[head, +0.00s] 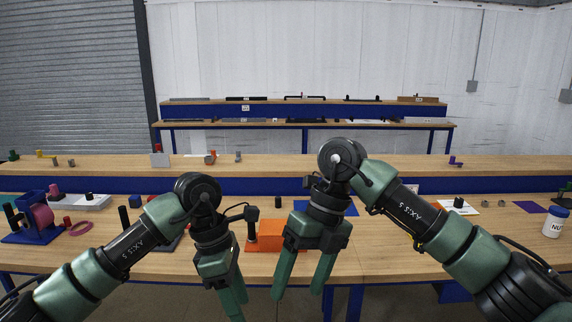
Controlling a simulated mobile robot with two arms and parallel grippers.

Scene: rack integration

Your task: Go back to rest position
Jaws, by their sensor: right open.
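My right gripper (298,290) hangs pointing down in front of the bench's near edge, in the middle of the head view. Its two green fingers are spread apart with nothing between them. My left gripper (236,306) hangs to its left, also pointing down. Its fingers show nearly edge-on and overlap, so I cannot tell whether they are open. I see no object held in it. Both arms reach in from the lower corners with bent elbows.
A wooden bench (390,262) spans the view, with a raised shelf (350,165) behind. A blue stand with a pink roll (38,218) is at left. A rear table (390,124) stands by the wall.

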